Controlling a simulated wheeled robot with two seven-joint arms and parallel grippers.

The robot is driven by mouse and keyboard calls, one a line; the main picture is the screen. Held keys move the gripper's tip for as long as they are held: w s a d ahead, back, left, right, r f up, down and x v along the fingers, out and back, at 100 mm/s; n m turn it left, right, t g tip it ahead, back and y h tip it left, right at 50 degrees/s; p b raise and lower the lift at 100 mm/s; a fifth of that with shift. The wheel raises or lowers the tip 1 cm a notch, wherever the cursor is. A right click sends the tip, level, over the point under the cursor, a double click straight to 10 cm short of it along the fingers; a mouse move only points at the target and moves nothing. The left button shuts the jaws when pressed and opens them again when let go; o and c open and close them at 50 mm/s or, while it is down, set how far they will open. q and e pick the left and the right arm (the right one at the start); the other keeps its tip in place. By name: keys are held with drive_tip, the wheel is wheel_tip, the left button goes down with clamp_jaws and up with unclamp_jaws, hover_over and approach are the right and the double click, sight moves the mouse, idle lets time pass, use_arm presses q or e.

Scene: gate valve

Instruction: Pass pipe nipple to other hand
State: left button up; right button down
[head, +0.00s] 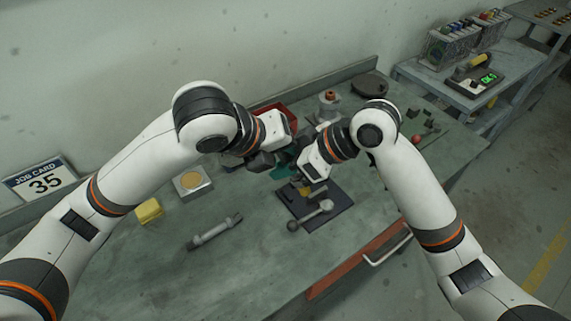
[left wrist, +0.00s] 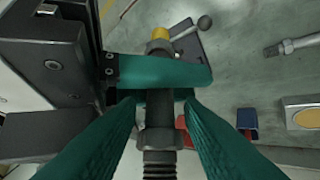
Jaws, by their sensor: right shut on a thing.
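The pipe nipple (left wrist: 158,128) is a dark metal piece with a threaded end, seen upright in the left wrist view. My right gripper (left wrist: 160,78), with one teal finger lying across the picture, is shut on the nipple. My left gripper (left wrist: 162,108) has its two teal fingers on either side of the nipple, with a visible gap at each side, so it is open. In the head view my left gripper (head: 283,162) and right gripper (head: 296,170) meet above the bench; the nipple is largely hidden there by the hands.
A dark mat (head: 337,208) below the hands carries a ball-ended metal part (head: 311,214). A metal rod (head: 214,232), a yellow block (head: 148,210) and a square plate with a yellow disc (head: 192,182) lie left. A red bin (head: 290,106) stands behind. The front-left bench is clear.

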use_arm(q)
drive_tip(key=shift+o, duration=1.2)
drive_tip(key=shift+d, duration=0.15)
drive_tip(key=shift+s+r, duration=0.1)
